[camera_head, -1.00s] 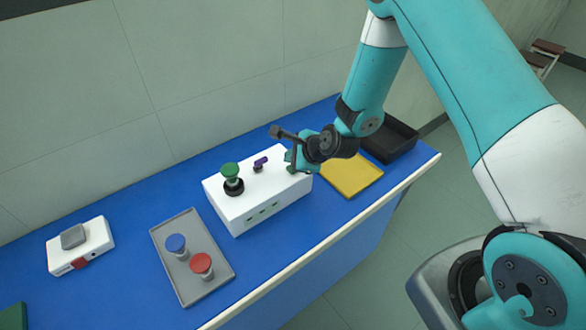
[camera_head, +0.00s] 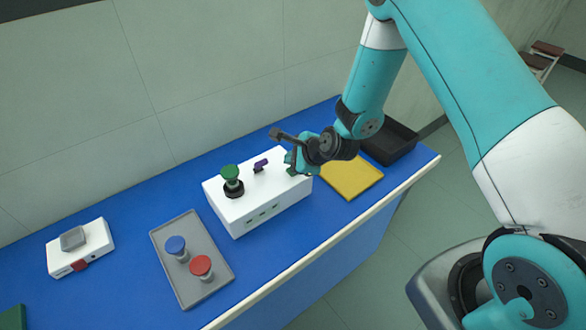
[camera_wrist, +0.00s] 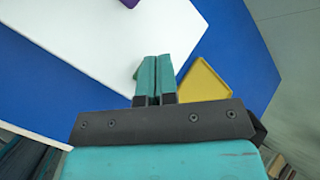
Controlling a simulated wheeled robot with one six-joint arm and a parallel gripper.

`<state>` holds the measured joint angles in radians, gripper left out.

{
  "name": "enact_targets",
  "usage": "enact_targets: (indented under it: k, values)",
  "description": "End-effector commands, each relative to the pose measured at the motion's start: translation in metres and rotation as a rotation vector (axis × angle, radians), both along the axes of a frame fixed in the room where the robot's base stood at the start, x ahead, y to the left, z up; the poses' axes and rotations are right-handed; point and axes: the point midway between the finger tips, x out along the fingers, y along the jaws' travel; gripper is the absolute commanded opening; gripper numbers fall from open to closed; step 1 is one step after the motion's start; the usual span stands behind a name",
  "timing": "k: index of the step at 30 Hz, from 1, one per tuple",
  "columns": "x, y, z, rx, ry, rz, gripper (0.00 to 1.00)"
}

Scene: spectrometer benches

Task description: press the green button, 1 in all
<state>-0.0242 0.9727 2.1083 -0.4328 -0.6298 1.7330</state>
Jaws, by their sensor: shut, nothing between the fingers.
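My gripper (camera_head: 291,168) is shut and empty, with its teal fingers pointing down at the right end of the white box (camera_head: 262,214). In the wrist view the closed fingers (camera_wrist: 155,60) cover part of the box's top near its edge. A small green piece, which looks like the green button (camera_wrist: 137,72), peeks out just left of the fingers and is mostly hidden behind them. I cannot tell if the fingers touch it or whether it is pressed in. A green-capped stopper (camera_head: 230,173) stands in a black ring at the box's left end, apart from my gripper.
A purple switch (camera_head: 261,164) sits between the stopper and my gripper. A yellow pad (camera_head: 352,178) and black tray (camera_head: 390,145) lie to the right. A grey tray (camera_head: 200,289) holds blue (camera_head: 175,244) and red (camera_head: 201,266) capped pieces. A white device (camera_head: 95,250) is far left.

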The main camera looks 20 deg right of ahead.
Motion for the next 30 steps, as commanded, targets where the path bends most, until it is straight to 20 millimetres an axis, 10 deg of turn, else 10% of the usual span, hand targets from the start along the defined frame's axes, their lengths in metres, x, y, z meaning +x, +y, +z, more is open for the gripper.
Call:
enact_targets:
  k: [30]
  values:
    - [0.0, 0.0, -0.0091, 0.0, 0.0, 0.0, 0.0]
